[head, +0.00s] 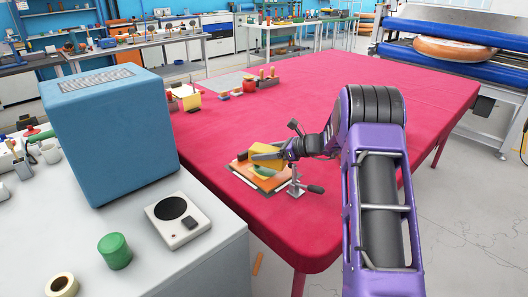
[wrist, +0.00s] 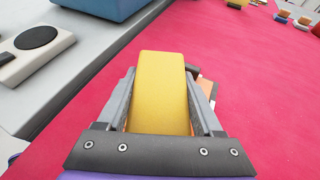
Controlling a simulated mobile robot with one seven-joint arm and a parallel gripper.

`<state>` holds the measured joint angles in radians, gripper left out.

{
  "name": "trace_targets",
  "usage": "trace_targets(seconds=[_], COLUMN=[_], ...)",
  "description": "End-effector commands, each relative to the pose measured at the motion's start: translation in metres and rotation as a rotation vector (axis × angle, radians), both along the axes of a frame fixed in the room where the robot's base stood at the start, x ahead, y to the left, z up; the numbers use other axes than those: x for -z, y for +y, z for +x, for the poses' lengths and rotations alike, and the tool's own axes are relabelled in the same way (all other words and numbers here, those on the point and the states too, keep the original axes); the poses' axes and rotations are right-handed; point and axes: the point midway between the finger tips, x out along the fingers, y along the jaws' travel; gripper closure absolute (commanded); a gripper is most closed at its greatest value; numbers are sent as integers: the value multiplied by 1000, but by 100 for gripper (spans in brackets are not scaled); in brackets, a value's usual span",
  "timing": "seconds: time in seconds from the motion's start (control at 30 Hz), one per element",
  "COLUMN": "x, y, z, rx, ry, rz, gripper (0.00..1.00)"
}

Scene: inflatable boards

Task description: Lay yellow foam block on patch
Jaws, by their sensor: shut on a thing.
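The yellow foam block (wrist: 161,85) is between the two fingers of my gripper (wrist: 162,100) in the wrist view. My gripper is shut on it. In the head view, the yellow block (head: 262,157) shows at my gripper (head: 268,158), over a stack of flat orange and dark pieces (head: 240,174) near the red table's front edge. An orange patch of this stack (wrist: 207,87) peeks out right of the block in the wrist view. The gripper and block hide most of the stack. I cannot tell whether the block touches it, or which piece is the patch.
A metal clamp with a dark handle (head: 297,187) stands right beside the stack. A large blue box (head: 108,130), a white device with a black disc (head: 179,219) and a green cylinder (head: 115,250) stand on the grey bench at left. The red table (head: 400,85) is mostly clear behind.

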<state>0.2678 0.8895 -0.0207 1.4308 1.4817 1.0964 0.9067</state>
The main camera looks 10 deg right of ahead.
Motion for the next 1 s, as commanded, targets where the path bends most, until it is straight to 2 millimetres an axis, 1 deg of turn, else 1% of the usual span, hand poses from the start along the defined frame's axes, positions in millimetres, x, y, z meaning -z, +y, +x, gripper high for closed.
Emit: trace_targets(seconds=[0.13, 0.27, 0.3, 0.43, 0.73, 0.87, 0.93, 1.0], x=[5, 5, 5, 5, 3, -10, -12, -18], y=[0, 0, 0, 0, 0, 0, -9, -21], z=[0, 0, 0, 0, 0, 0, -5, -12], rx=[0, 0, 0, 0, 0, 0, 4, 5], ry=[0, -1, -1, 0, -1, -1, 0, -1], rz=[0, 1, 1, 0, 1, -1, 1, 0], gripper=[84, 84, 25, 2, 2, 2, 2, 2])
